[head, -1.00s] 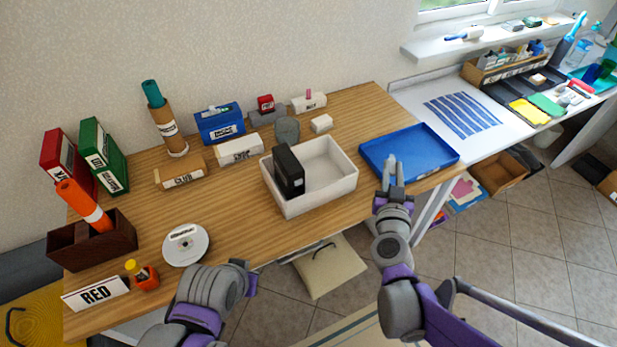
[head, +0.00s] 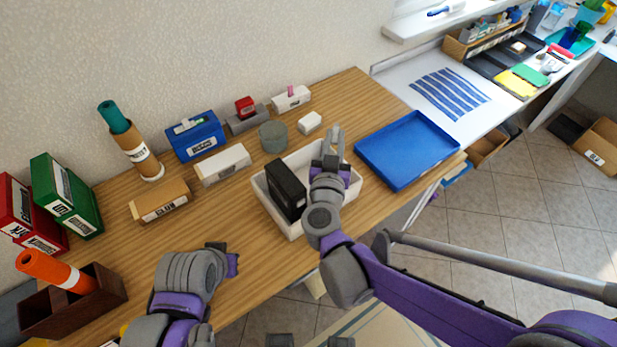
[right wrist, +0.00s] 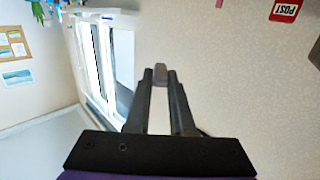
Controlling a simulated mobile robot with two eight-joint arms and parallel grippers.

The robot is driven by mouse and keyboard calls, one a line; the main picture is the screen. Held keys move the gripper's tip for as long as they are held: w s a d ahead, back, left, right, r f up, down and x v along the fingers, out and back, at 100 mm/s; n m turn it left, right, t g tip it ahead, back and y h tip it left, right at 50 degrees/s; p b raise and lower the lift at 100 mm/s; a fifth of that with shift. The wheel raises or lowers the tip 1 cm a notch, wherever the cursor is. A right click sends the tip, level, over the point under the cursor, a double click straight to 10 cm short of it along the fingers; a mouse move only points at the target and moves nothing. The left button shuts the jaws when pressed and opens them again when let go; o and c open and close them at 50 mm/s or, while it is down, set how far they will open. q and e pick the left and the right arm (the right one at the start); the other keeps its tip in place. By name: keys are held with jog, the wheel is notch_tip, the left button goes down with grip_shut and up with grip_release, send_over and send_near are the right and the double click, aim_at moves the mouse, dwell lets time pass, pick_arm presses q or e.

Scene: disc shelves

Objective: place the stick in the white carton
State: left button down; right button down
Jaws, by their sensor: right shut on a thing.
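The white carton (head: 266,207) stands on the wooden table in the head view, with a black box (head: 285,188) upright in its left part. My right gripper (head: 334,138) is over the right part of the carton, and its arm covers much of the inside. In the right wrist view the right gripper (right wrist: 160,82) is shut on a small grey-mauve piece (right wrist: 160,72) at its fingertips. I take this piece to be the stick; most of it is hidden, and I cannot make it out in the head view. My left gripper (head: 233,262) is low at the table's front edge, its jaws unclear.
An empty blue tray (head: 437,171) lies right of the carton. Bare tabletop lies left of the carton.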

pick_arm(q)
jog(key=shift+s+d+f+b, duration=0.1)
jog(key=shift+s+f+b, duration=0.25)
jog(key=shift+f, duration=0.2)
jog(key=shift+f+b, duration=0.4)
pick_arm(e)
notch_tip(320, 180, down, 9)
jog(key=shift+s, duration=0.15)
pick_arm(q)
jog(key=shift+f, duration=0.15)
pick_arm(e)
jog(key=shift+d+f, duration=0.1)
pick_arm(q)
jog(key=shift+s+f+b, duration=0.1)
jog(key=shift+f+b, duration=0.3)
jog(key=shift+b, duration=0.1)
pick_arm(e)
jog(key=shift+f, duration=0.3)
pick_arm(q)
jog(key=shift+s+f, duration=0.2)
jog(key=shift+s, duration=0.05)
pick_arm(e)
jog(key=shift+s+f, duration=0.2)
jog(key=shift+s, duration=0.05)
pick_arm(q)
jog(key=shift+b, duration=0.3)
pick_arm(e)
jog(key=c, duration=0.8)
grip_release()
jog(key=shift+f, duration=0.1)
